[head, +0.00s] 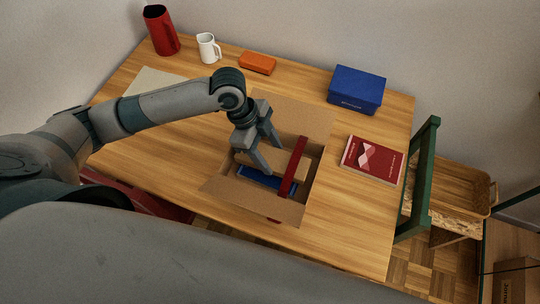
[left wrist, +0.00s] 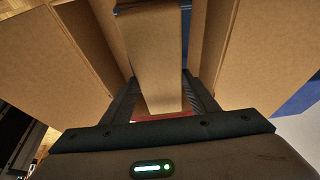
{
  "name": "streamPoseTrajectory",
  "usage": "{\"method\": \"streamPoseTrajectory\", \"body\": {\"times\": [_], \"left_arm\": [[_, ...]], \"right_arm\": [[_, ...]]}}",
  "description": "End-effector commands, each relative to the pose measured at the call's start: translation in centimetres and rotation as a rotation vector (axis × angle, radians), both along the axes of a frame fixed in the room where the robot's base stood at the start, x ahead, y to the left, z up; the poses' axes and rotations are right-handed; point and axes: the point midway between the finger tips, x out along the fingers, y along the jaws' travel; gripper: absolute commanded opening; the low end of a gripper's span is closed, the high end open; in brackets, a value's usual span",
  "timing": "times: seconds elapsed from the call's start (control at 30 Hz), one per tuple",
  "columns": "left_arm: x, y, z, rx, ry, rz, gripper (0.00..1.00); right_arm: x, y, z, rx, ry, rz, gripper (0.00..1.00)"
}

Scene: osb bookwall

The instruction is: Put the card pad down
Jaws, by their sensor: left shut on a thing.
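The card pad (left wrist: 152,60) is a plain brown slab. In the left wrist view it lies between the two fingers of my left gripper (left wrist: 162,98), which is shut on it. In the head view my left gripper (head: 265,152) points down into an open cardboard box (head: 292,212), and the brown pad (head: 284,163) shows beside its fingers, within the box's outline. Whether the pad touches anything under it is hidden. My right gripper is not in view.
A blue item (head: 258,181) lies in the box, and a red bar (head: 295,163) crosses the box. A red book (head: 372,160), blue box (head: 355,90), orange case (head: 257,62), white mug (head: 208,48) and red jug (head: 160,30) stand around. Wooden table (head: 345,225) is clear at front right.

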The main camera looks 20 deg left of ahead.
Motion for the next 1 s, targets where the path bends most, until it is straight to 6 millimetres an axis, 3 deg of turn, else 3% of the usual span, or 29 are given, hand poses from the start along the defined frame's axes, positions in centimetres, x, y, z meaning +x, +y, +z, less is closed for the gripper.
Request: {"method": "streamPoseTrajectory", "body": {"times": [0.2, 0.87, 0.9, 0.97, 1.0], "left_arm": [[0.0, 0.0, -2.2, 0.000, 0.002, 0.001, 0.32], [0.0, 0.0, -3.3, 0.000, 0.000, 0.000, 0.32], [0.0, 0.0, -3.3, 0.000, 0.000, 0.000, 0.61], [0.0, 0.0, -3.3, 0.000, 0.000, 0.000, 0.73], [0.0, 0.0, -3.3, 0.000, 0.000, 0.000, 0.73]], "right_arm": [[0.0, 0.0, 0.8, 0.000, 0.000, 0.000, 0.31], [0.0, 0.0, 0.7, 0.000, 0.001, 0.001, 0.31], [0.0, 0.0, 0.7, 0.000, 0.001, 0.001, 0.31], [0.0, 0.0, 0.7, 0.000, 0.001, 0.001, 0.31], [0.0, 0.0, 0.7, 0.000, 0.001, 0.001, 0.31]]}}
